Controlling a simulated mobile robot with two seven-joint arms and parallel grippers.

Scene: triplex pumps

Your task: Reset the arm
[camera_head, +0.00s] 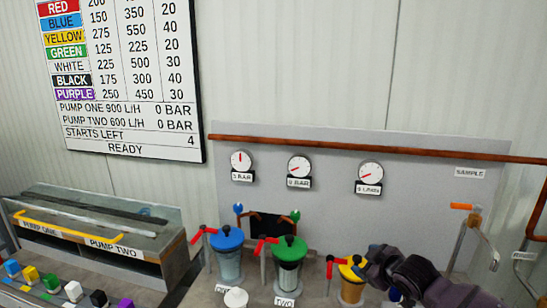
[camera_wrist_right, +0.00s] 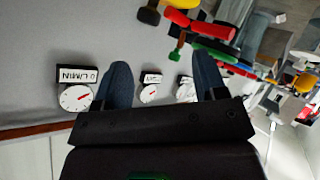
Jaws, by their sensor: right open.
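My right gripper (camera_head: 378,262) is at the lower right of the head view, in front of and just right of the yellow-topped canister (camera_head: 353,270), partly covering it. In the right wrist view the gripper's two dark blue fingers (camera_wrist_right: 162,72) stand wide apart with nothing between them but the panel and gauges behind. A blue-topped canister (camera_head: 227,240) and a green-topped canister (camera_head: 289,250) stand to the left, each with a red handle beside it. My left gripper is not in view.
A grey panel (camera_head: 420,155) with three round gauges and a copper pipe (camera_head: 380,149) stands behind the canisters. A tap with an orange handle (camera_head: 461,207) is at the right. Colored blocks (camera_head: 74,291) and a glass-sided tank (camera_head: 150,212) are at the left. A printed board (camera_head: 125,130) hangs above.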

